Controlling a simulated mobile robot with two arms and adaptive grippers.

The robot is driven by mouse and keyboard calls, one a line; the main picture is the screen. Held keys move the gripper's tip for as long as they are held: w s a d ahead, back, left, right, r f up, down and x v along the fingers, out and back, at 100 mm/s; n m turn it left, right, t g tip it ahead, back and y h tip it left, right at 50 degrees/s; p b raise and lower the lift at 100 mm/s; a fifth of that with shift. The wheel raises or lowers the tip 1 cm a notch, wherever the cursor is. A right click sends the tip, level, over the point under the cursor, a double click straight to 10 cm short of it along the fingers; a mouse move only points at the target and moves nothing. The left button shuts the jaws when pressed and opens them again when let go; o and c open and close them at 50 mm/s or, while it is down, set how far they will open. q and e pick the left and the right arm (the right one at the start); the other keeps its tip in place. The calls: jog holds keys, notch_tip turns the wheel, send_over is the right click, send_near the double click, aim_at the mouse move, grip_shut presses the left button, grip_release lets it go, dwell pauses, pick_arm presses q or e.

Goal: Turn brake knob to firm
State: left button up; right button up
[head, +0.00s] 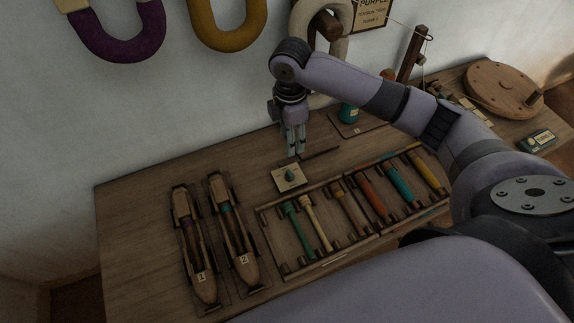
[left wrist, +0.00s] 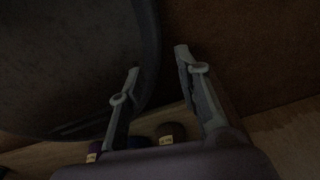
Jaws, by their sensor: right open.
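The brake knob (head: 290,174) is a small dark teal pointer knob on a pale square plate (head: 278,184) lying on the wooden table. The lettering on the plate is too small to read. My right gripper (head: 296,152) points down just above and behind the knob, apart from it, with its two fingers open and empty. In the left wrist view my left gripper (left wrist: 155,85) has its fingers spread apart with nothing between them. The left gripper does not show in the head view.
Two wooden shuttles (head: 195,245) (head: 234,232) lie left of the plate. A rack (head: 270,240) of several coloured bobbins lies to its right. A teal spool (head: 348,113) and a round wooden disc (head: 503,88) stand farther back. The table's left end (head: 135,220) is clear.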

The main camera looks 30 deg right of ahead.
send_near(290, 173)
notch_tip(290, 173, down, 8)
jog(key=shift+f+b, duration=0.1)
jog(key=shift+b, duration=0.2)
jog(key=shift+f, duration=0.35)
pick_arm(q)
jog(key=shift+s+f, duration=0.3)
jog(key=shift+s, duration=0.4)
pick_arm(e)
grip_shut()
